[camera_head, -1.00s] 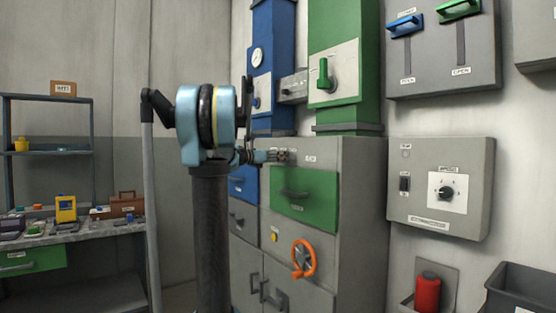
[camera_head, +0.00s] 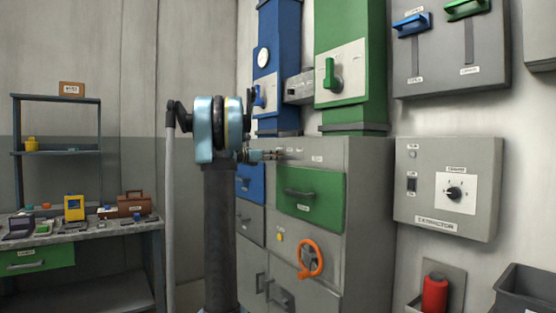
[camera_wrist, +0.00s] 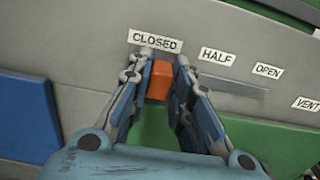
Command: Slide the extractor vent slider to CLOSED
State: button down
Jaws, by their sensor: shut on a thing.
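The orange vent slider knob (camera_wrist: 159,80) sits at the left end of its slot, just below the CLOSED label (camera_wrist: 156,41) in the wrist view. The HALF label (camera_wrist: 216,56) and OPEN label (camera_wrist: 267,70) lie to its right along the slot. My gripper (camera_wrist: 163,72) has its fingers on either side of the knob and is shut on it. In the head view my gripper (camera_head: 272,155) is at the upper front of the grey cabinet (camera_head: 363,190), above the green drawer. The knob is too small to make out there.
The green drawer (camera_head: 310,203) and an orange handwheel (camera_head: 310,258) are below my gripper. The green column (camera_head: 347,30) and blue column (camera_head: 280,60) rise above the cabinet. A grey EXTRACTOR control box (camera_head: 447,188) is on the wall at right. A workbench (camera_head: 85,235) stands at left.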

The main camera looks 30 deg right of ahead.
jog(key=shift+w+a, duration=0.1)
jog(key=shift+w, duration=0.8)
jog(key=shift+r, duration=0.1)
jog(key=c, duration=1.4)
grip_release()
jog(key=shift+w, duration=0.1)
jog(key=shift+c, duration=0.2)
jog(key=s+a, duration=0.1)
jog(key=a, duration=1.1)
